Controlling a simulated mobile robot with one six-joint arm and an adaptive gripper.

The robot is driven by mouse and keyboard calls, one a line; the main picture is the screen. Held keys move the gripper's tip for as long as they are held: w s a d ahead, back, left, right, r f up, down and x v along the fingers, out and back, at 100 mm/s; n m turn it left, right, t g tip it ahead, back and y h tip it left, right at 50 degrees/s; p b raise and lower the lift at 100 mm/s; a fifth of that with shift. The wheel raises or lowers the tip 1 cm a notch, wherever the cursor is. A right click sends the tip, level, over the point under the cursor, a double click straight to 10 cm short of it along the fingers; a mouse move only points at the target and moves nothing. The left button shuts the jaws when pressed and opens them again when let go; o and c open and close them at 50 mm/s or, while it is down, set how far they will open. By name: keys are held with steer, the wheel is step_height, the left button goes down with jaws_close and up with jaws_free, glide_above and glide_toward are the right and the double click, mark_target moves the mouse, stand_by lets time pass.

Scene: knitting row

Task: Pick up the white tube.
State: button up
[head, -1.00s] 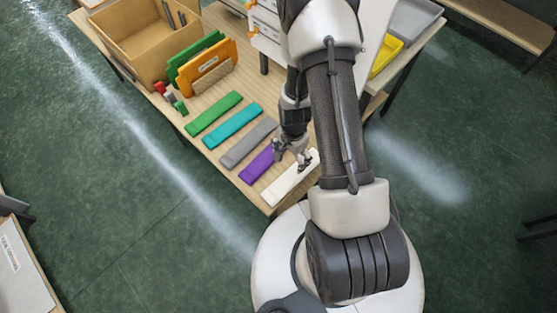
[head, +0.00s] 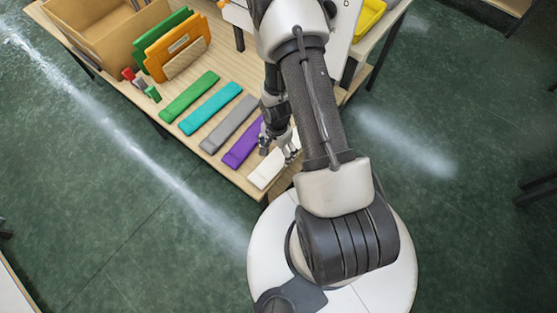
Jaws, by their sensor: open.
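The white tube (head: 266,172) lies flat near the front right corner of the wooden table, at the right end of a row of coloured tubes. My gripper (head: 277,153) is open and just over the white tube, its fingers pointing down. One finger shows at the left, near the gap between the purple and white tubes, and another overlaps the white tube. Whether the fingers touch it I cannot tell. My arm hides the tube's far right end.
The purple tube (head: 243,152) lies close beside the white one. Grey (head: 229,125), teal (head: 209,109) and green (head: 189,97) tubes follow to the left. Orange (head: 178,46) and green upright panels and a cardboard box (head: 90,40) stand behind. The table edge is close in front.

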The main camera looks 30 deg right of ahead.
mark_target(279, 157)
steer(key=shift+d+f+b, duration=0.2)
steer(key=shift+f+b, duration=0.95)
steer(key=shift+f, duration=0.2)
steer(key=shift+d+f+b, duration=0.15)
steer(key=shift+f+b, duration=0.95)
steer(key=shift+f, duration=0.25)
steer(key=shift+r, duration=0.1)
steer(key=shift+c, duration=0.2)
steer(key=c, duration=0.9)
